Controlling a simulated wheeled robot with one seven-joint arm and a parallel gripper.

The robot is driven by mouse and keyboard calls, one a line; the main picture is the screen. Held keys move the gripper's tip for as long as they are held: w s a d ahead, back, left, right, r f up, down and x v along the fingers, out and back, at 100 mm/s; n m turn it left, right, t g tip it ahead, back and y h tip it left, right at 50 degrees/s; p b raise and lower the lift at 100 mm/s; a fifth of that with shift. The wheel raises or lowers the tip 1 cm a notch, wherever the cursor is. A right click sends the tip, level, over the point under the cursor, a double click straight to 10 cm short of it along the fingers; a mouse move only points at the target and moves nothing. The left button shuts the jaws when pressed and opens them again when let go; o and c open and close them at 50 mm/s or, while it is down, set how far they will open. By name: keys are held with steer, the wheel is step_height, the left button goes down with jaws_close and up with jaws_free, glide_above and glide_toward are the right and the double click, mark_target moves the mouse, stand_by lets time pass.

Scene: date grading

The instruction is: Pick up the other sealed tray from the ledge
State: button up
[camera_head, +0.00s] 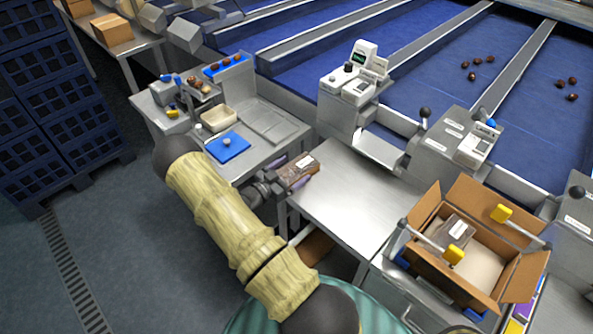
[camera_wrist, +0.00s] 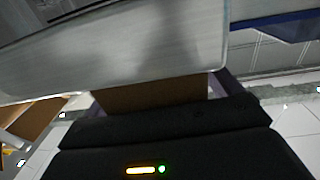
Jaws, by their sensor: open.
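A sealed tray (camera_head: 301,168) of brown dates with a white label is at the gap between the left bench and the steel packing table. My gripper (camera_head: 290,173) is right at this tray, its purple fingers open beside it. In the wrist view my open gripper (camera_wrist: 157,98) has a plain brown surface between its fingers; I cannot tell there whether it is the tray. Whether the fingers touch the tray, and what bears it, is hidden. Another sealed tray (camera_head: 457,231) with a white label lies in the open cardboard box (camera_head: 511,264).
The steel packing table (camera_head: 345,200) is bare beside my gripper. The left bench holds a blue mat (camera_head: 228,146), a cream bin (camera_head: 217,118) and a scale. Consoles with knobs (camera_head: 425,112) stand behind the table. Blue crates (camera_head: 60,95) are stacked at far left.

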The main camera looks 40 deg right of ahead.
mark_target(291, 171)
stand_by(0.3)
steer(key=c, duration=1.1)
steer(key=shift+c, duration=0.2)
steer(key=shift+r, duration=0.1)
step_height(291, 171, up, 10)
steer(key=shift+f+b, duration=0.1)
steer(key=shift+b, duration=0.75)
